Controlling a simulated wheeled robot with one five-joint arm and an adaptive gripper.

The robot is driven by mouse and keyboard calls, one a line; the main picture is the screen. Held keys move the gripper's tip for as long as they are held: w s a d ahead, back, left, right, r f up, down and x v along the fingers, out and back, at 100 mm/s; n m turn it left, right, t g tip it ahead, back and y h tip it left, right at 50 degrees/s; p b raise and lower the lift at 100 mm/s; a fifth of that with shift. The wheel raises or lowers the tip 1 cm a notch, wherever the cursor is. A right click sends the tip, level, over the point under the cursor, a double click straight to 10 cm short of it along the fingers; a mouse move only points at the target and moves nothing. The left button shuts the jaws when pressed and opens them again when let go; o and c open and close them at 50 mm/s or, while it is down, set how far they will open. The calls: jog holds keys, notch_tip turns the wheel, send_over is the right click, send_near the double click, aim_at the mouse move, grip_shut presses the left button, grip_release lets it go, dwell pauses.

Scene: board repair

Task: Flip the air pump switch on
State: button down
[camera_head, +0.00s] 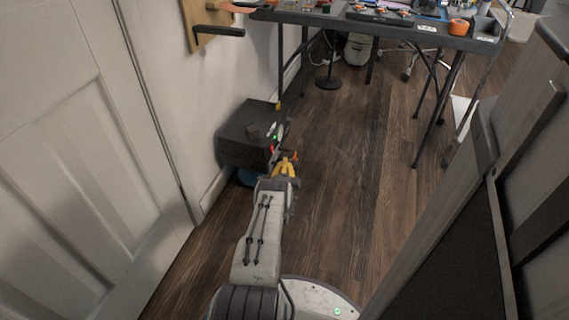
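A dark grey box (238,149), which looks like the air pump, sits low against the left wall. A small green spot and a small red spot show at its right side, near the end of my arm. The switch itself is too small to make out. My gripper (283,152) is at the right side of the box, with yellow and orange parts showing. Its fingers are small and partly hidden by my arm, so whether they touch the box or are open is unclear.
A dark folding table (370,32) with tools and an orange roll (459,27) stands at the back. A white panelled door (70,170) is on the left. Grey furniture (470,200) stands close on the right. The wooden floor (350,180) between is clear.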

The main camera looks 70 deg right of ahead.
jog(key=shift+p+v, duration=0.35)
jog(key=shift+v, duration=0.65)
